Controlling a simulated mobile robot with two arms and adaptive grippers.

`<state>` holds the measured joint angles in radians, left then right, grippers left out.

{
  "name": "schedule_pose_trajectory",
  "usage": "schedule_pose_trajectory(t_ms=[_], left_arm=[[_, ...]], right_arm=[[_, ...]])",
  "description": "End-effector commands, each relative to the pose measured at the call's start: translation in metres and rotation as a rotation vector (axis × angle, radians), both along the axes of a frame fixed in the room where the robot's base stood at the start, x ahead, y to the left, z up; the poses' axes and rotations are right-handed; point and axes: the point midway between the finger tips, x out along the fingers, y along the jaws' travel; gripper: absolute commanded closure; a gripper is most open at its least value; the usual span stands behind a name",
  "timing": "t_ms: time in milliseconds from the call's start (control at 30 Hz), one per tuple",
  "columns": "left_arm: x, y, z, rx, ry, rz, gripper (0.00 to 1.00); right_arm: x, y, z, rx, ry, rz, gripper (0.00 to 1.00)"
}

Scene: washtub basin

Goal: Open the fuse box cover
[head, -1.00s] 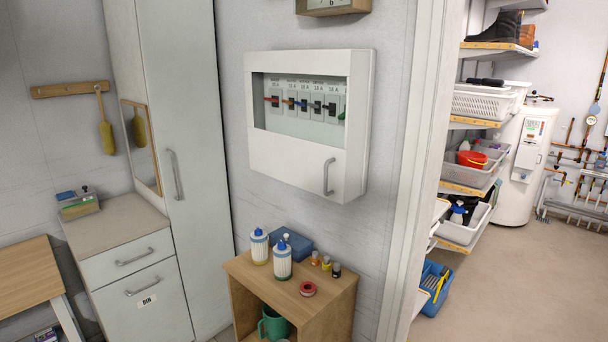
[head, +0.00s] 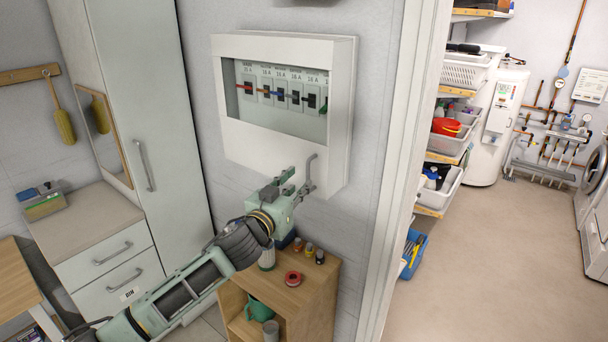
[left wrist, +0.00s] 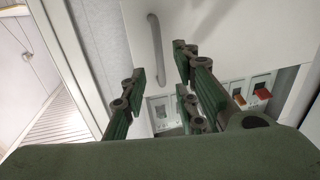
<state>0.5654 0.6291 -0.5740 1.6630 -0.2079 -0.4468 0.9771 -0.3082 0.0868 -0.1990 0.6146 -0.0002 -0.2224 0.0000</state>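The white fuse box (head: 338,125) hangs on the wall, its cover (head: 255,145) shut. Through the cover's window several breakers with coloured levers show. The grey cover handle (head: 308,172) is at the lower right of the cover. My left gripper (head: 299,183) is at the lower right of the box, close beside the handle. In the left wrist view my left gripper (left wrist: 160,62) is open, with its fingers apart. The handle (left wrist: 155,45) appears there between and beyond the fingertips; I cannot tell whether they touch it. My right gripper is not in view.
A wooden shelf unit (head: 325,275) with small bottles and a red tape roll (head: 293,279) stands below the box. A tall cabinet (head: 150,90) is at the left. A door frame (head: 395,170) is close on the right, with open floor beyond.

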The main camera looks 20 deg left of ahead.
Motion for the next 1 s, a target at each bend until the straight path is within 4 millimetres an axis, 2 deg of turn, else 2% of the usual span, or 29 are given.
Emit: schedule_pose_trajectory(t_ms=[100, 300, 700, 1000], left_arm=[[0.019, -0.003, 0.004, 0.000, 0.000, 0.001, 0.72], [0.038, -0.006, 0.001, -0.001, 0.001, 0.001, 0.72], [0.043, -0.007, -0.001, 0.001, 0.001, 0.000, 0.73], [0.043, -0.007, -0.001, 0.001, 0.001, 0.000, 1.00]], right_arm=[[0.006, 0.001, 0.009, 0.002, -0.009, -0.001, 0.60], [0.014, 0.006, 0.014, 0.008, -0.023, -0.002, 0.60], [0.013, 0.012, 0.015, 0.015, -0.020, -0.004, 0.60], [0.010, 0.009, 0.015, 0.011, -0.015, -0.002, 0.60]])
